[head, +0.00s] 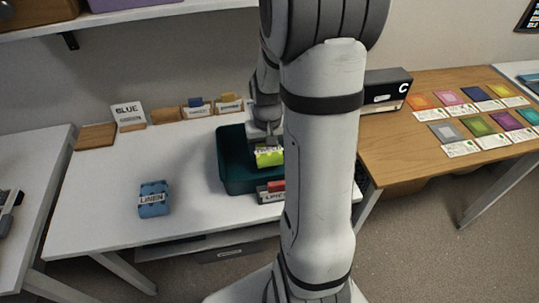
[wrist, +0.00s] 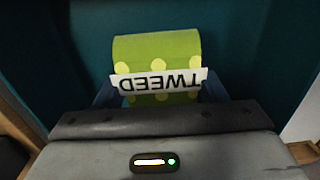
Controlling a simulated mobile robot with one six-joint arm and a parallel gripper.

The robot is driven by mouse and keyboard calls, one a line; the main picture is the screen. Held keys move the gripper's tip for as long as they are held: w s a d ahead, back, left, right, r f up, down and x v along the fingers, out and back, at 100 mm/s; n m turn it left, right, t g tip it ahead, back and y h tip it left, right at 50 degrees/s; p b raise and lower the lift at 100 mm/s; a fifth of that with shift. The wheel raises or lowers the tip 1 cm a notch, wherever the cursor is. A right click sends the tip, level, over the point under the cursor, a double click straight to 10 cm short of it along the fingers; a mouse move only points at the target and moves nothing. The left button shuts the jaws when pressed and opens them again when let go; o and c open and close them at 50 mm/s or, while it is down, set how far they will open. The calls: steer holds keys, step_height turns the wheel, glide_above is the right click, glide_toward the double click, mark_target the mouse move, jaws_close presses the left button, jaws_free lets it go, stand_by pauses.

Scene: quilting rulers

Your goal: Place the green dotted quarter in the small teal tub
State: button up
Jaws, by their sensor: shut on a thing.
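The green dotted quarter (head: 270,158) is a lime-green folded cloth bundle with paler dots. A white band reading TWEED crosses it in the wrist view (wrist: 155,48). My gripper (head: 265,146) is shut on it from above. The teal tub (head: 236,184) stands on the white table, and the quarter is over or within its opening. I cannot tell whether the quarter touches the tub's floor. Dark teal surfaces (wrist: 258,45) surround the quarter in the wrist view. My arm hides the tub's right part in the head view.
A blue LINEN bundle (head: 154,199) lies left of the tub on the white table (head: 100,215). A red piece (head: 277,185) with a label holder is at the tub's front. Cards and wooden blocks line the back. A wooden table (head: 415,155) with colored squares is at right.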

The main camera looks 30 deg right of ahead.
steer(key=shift+f, duration=1.2)
steer(key=shift+f, duration=0.2)
steer(key=o, duration=1)
